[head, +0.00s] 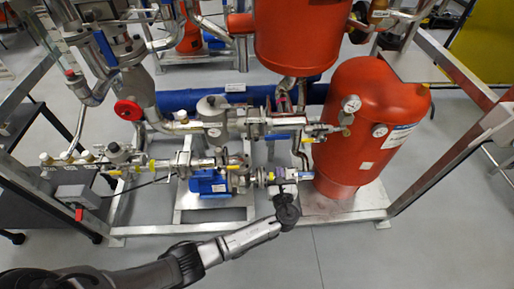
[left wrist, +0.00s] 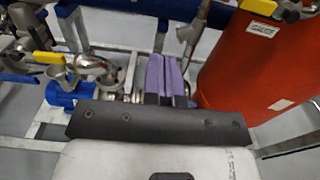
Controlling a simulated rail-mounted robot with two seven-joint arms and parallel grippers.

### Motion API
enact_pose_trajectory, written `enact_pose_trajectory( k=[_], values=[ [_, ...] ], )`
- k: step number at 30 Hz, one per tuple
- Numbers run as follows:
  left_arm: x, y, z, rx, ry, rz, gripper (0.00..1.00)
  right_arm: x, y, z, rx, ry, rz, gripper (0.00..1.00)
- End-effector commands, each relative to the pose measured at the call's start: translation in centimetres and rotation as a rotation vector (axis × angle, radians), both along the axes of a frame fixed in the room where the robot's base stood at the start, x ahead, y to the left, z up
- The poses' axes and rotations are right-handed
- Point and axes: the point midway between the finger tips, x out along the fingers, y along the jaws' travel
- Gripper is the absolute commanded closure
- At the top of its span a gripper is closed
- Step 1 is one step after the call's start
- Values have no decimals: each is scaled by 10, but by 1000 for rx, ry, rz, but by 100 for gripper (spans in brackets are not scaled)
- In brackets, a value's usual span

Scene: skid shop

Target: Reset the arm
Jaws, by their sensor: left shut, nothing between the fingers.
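My left arm comes in from the lower left in the head view, and its gripper (head: 275,181) is at the front of the pipe skid, left of the lower red tank. In the left wrist view the two purple fingers (left wrist: 165,64) of this gripper are close together with nothing between them. From the head the fingers are small and partly hidden by my wrist. My right gripper is not in view.
The lower red tank (head: 362,120) stands right of my left gripper, with a blue pump (head: 209,182) to its left. Pipes with a yellow-handled valve (left wrist: 48,57) lie ahead. Skid frame posts (head: 446,155) stand at the right. The grey floor (head: 400,255) in front is clear.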

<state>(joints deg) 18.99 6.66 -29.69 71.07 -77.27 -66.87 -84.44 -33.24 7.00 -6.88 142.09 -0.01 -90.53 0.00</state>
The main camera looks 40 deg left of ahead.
Motion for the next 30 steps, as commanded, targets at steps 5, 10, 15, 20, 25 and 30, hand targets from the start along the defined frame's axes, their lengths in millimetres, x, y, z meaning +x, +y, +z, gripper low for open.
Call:
enact_pose_trajectory(
  k=[5,10,15,20,25,30],
  values=[
    [0,0,0,0,0,0,100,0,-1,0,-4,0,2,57],
    [0,0,0,-15,-13,0,100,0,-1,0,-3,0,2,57],
    [-2,2,0,-159,-144,17,100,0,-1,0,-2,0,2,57],
    [-10,9,-11,-504,-352,120,100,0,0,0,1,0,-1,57],
    [-18,-5,12,-1081,-651,305,100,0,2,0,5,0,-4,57],
    [-34,-29,64,-1710,-888,547,100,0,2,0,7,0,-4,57]
  ],
)
